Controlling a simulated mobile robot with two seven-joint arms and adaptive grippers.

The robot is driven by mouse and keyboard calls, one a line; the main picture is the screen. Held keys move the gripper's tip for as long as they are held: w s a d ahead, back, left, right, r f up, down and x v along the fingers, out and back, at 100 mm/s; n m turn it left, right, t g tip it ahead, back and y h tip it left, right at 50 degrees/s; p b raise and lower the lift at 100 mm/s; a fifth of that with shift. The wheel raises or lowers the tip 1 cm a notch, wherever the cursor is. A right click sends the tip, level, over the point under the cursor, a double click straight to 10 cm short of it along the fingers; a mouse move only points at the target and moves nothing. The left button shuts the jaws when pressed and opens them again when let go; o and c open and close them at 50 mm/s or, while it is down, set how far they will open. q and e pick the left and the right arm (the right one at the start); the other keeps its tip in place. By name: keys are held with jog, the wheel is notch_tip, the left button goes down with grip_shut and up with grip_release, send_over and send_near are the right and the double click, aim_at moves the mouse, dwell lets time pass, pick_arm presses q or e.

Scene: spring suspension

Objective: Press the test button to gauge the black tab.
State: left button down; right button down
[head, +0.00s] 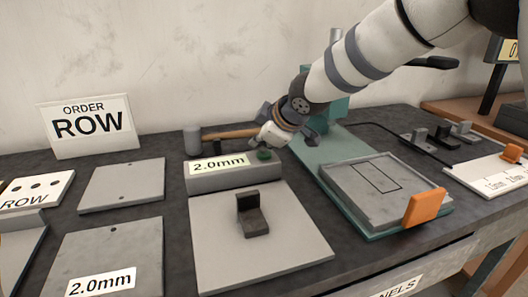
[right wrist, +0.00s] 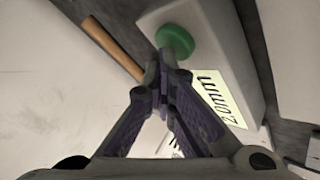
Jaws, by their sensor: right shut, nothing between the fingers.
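The black tab (head: 252,215), an L-shaped piece, stands on a light grey plate (head: 300,250) in front of a grey block (head: 222,182) labelled "2.0mm". The green test button (head: 264,155) is on top of that block near its right end. It also shows in the right wrist view (right wrist: 175,40), partly behind my fingertips. My right gripper (head: 272,142) is shut and empty, its fingertips right by the button. In the right wrist view the closed fingertips (right wrist: 163,70) overlap the button's lower edge; I cannot tell whether they touch it. My left gripper is not in view.
A hammer (head: 228,132) with a wooden handle lies behind the block. A teal press base with a grey plate (head: 350,172) and orange handle (head: 426,207) stands to the right. Grey plates (head: 122,185) lie left, before an "ORDER ROW" sign (head: 88,125). More tabs (head: 445,140) stand far right.

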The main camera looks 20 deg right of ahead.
aim_at(262, 154)
jog(key=shift+r, duration=0.75)
jog(key=shift+r, duration=2.55)
jog(key=shift+f, duration=0.1)
